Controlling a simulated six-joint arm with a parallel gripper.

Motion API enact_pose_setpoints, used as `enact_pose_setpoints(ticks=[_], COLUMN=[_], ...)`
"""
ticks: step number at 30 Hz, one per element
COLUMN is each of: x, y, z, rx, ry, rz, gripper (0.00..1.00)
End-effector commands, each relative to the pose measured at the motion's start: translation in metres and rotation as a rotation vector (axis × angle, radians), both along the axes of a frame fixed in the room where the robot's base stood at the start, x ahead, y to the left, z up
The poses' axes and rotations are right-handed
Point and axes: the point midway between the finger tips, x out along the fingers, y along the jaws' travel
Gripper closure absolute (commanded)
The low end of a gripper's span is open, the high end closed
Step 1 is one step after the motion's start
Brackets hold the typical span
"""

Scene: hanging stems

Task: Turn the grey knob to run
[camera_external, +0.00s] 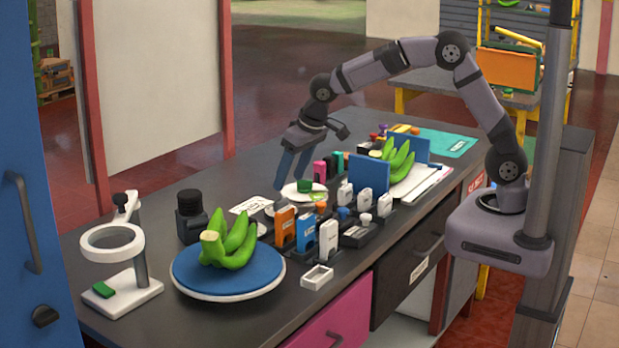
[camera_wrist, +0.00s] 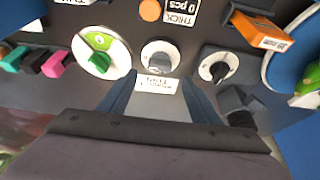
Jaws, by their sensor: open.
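The grey knob (camera_wrist: 160,62) sits on a round white dial on the dark panel, top middle in the wrist view. A small white label (camera_wrist: 156,84) with upside-down print lies just below it. I cannot read a run mark or tell the knob's setting. My gripper (camera_wrist: 157,77) is open and empty, its two blue fingers pointing toward the knob, one to each side of the label. In the external view my gripper (camera_external: 289,180) hangs fingers down above the counter, near the green knob (camera_external: 304,186). The grey knob is hard to make out there.
In the wrist view, the green knob (camera_wrist: 98,60) is left and a black knob (camera_wrist: 217,70) right of the grey one. An orange box (camera_wrist: 262,31) stands at upper right. Upright boxes, a blue plate (camera_external: 228,280) with green bananas and a magnifier stand (camera_external: 125,250) crowd the counter.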

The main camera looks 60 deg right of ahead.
Motion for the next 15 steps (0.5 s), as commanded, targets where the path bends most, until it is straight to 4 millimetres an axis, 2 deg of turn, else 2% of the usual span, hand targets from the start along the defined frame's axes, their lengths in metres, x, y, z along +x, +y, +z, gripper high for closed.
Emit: enact_pose_setpoints(ticks=[15], x=[0.022], y=[-0.001], z=[-0.054], rx=[-0.002], ry=[0.003], rz=[-0.001], gripper=[0.42])
